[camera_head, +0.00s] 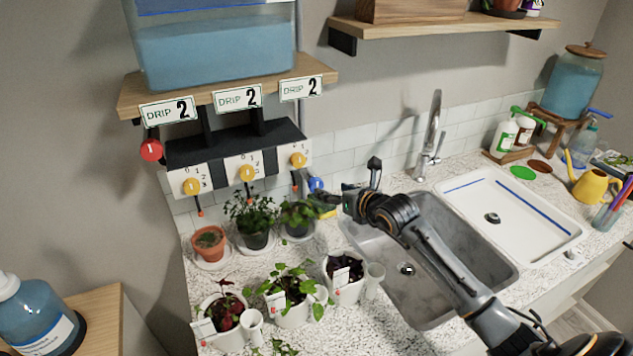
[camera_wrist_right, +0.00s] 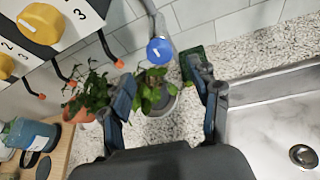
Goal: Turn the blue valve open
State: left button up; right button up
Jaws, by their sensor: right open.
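The blue valve (camera_head: 315,184) is a small round blue knob on a pipe below the right end of the dial panel, just above the counter. In the right wrist view the blue valve (camera_wrist_right: 160,50) shows its face with a white mark, between and beyond my two fingers. My right gripper (camera_head: 358,184) is open and empty, just right of the valve in the head view and apart from it. In the right wrist view my right gripper (camera_wrist_right: 158,72) has its fingers spread, with a potted plant (camera_wrist_right: 155,95) beyond them. My left gripper is not in view.
Yellow dials (camera_head: 247,173) line the panel, with a red knob (camera_head: 151,150) at its left. Potted plants (camera_head: 255,222) stand below. A green-topped sponge (camera_head: 324,201) lies near the valve. The sink (camera_head: 390,250) and faucet (camera_head: 430,140) are to the right.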

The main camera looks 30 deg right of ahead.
aim_at(318, 186)
jog(key=p+x, duration=0.1)
jog(key=x, duration=0.8)
jog(key=shift+w+f, duration=0.1)
jog(key=c, duration=1.2)
